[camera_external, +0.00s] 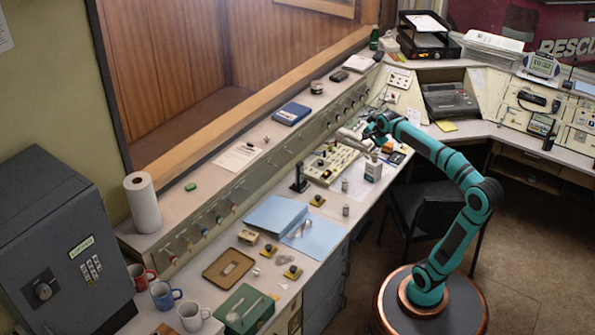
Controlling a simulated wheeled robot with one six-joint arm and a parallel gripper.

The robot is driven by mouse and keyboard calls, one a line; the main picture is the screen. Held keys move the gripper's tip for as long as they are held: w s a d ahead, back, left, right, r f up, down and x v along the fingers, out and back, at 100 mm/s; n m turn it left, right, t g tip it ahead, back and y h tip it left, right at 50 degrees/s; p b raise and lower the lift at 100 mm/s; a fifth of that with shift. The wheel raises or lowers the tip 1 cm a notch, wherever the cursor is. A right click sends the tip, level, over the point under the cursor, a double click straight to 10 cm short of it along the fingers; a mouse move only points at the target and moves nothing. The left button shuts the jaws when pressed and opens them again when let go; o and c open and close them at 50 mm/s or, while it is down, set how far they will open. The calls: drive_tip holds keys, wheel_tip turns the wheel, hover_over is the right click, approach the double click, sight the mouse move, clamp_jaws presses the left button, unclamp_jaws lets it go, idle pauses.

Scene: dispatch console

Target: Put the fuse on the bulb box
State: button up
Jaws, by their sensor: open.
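My gripper (357,138) is open above the far part of the desk, near the switch panel and the pen cup. I see nothing held in it, though it is small here. Two small grey cylinders stand on the desk, one (345,210) near the front edge and one (345,186) just beyond it; either could be the fuse, and I cannot tell which. A small cream box (248,236) with a dark spot lies left of the blue folder and may be the bulb box. My gripper is well away from that box.
A white pen cup (373,171) stands close below my gripper. The switch panel (331,161), a black upright stand (299,178) and an open blue folder (275,215) occupy the desk. A brown tray (229,270), a green tin (237,318) and mugs (165,295) stand nearer the camera.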

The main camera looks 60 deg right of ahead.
drive_tip(key=s+a+r+n+t+y, duration=0.1)
drive_tip(key=s+a+r+n+t, duration=0.1)
drive_tip(key=s+a+n+t, duration=0.3)
drive_tip(key=s+a+r+n+t+y, duration=0.1)
drive_tip(key=s+a+r+n+t, duration=0.1)
drive_tip(key=s+a+n+t, duration=0.4)
drive_tip(key=s+a+n, duration=0.5)
drive_tip(key=a+n, duration=0.3)
drive_tip(key=shift+s+a+r+n+t, duration=0.2)
drive_tip(key=shift+s+r+n+t, duration=0.1)
drive_tip(key=shift+s+n, duration=0.1)
